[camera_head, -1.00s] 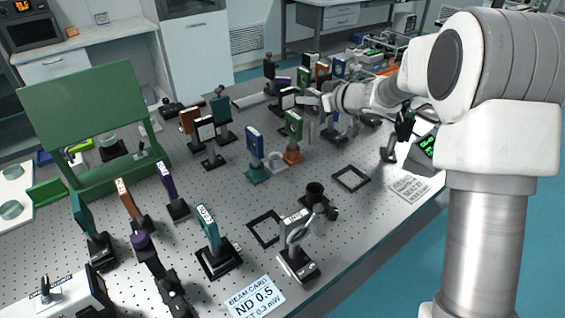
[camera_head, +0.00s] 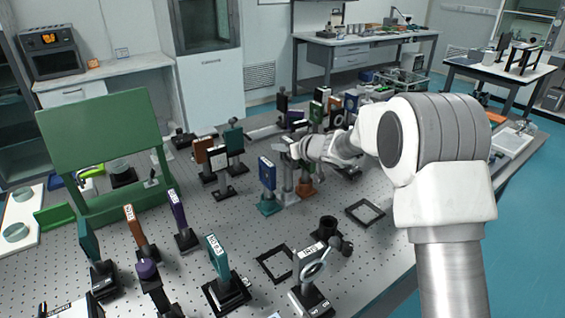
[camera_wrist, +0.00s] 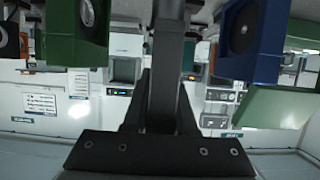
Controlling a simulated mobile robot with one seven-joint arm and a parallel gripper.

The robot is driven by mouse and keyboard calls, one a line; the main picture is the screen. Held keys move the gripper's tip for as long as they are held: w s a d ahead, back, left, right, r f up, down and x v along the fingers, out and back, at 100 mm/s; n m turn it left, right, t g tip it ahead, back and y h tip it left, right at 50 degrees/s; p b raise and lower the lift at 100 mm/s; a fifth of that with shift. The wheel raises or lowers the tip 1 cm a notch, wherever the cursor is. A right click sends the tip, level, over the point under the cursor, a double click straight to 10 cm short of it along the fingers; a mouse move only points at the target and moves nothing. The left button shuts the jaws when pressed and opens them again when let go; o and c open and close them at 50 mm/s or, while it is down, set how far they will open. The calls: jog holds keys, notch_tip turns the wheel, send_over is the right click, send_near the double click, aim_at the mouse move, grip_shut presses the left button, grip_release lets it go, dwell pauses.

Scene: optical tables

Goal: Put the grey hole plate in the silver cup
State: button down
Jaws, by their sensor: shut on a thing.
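My gripper (camera_head: 289,150) is shut on the grey hole plate (camera_head: 288,177), a narrow upright grey piece hanging below the fingers. In the wrist view, the dark fingers (camera_wrist: 160,100) close on the grey plate (camera_wrist: 167,65), which runs up out of the frame. The plate is between the blue mount and the green mount. The silver cup (camera_head: 290,197) is low at the plate's lower end and shows only in part. I cannot tell whether the plate's lower end is inside the cup or just above it.
Black square frames (camera_head: 365,212) and a black round holder (camera_head: 327,228) are nearer.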

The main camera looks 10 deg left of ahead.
aim_at(282, 156)
jog(key=shift+a+f+b, duration=0.1)
jog(key=shift+f+b, duration=0.6)
jog(key=shift+f, duration=1.35)
jog(key=shift+f, duration=0.15)
jog(key=c, duration=0.7)
grip_release()
jog(key=shift+r, duration=0.3)
jog(key=p+v, duration=0.1)
jog(key=v, duration=1.1)
jog(key=shift+f, duration=0.1)
